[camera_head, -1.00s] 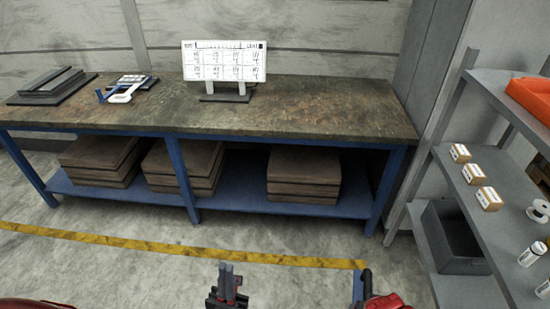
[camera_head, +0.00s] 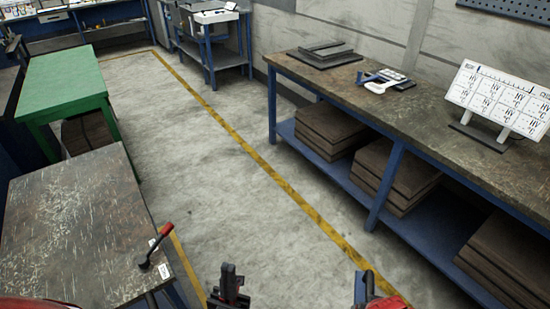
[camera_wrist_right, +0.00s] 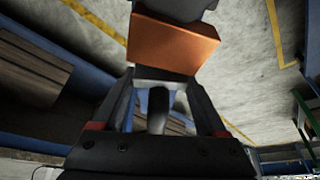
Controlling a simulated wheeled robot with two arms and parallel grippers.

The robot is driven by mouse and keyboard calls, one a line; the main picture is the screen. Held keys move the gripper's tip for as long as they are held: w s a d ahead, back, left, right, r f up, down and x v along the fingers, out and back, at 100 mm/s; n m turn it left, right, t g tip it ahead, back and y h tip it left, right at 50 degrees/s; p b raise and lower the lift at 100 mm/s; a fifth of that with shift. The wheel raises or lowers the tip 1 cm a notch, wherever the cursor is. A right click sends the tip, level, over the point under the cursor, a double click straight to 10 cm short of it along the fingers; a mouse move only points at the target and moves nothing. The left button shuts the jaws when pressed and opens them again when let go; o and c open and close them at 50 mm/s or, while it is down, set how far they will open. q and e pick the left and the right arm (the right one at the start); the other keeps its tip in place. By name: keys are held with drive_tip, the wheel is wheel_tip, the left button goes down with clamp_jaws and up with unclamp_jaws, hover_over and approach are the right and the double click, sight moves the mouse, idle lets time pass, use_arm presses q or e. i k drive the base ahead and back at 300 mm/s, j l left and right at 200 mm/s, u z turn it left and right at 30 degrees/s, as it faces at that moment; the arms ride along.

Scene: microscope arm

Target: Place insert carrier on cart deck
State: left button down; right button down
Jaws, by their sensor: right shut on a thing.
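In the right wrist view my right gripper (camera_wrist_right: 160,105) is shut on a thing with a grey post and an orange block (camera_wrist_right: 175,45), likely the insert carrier. In the head view my right gripper (camera_head: 364,287) shows only in part at the bottom edge, with a narrow blue piece beside it. My left gripper (camera_head: 229,280) points forward over the floor, holding nothing that I can see; its finger gap is unclear. I cannot tell for certain which surface is the cart deck.
A worn dark table (camera_head: 70,215) with a red-handled lever (camera_head: 155,245) stands at the left. A green table (camera_head: 62,82) is behind it. A long bench (camera_head: 430,118) with stacked boards (camera_head: 395,175) below runs along the right. Clear floor lies between, with a yellow line (camera_head: 270,172).

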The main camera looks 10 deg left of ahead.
sight(81, 211)
drive_tip(key=u, duration=1.5)
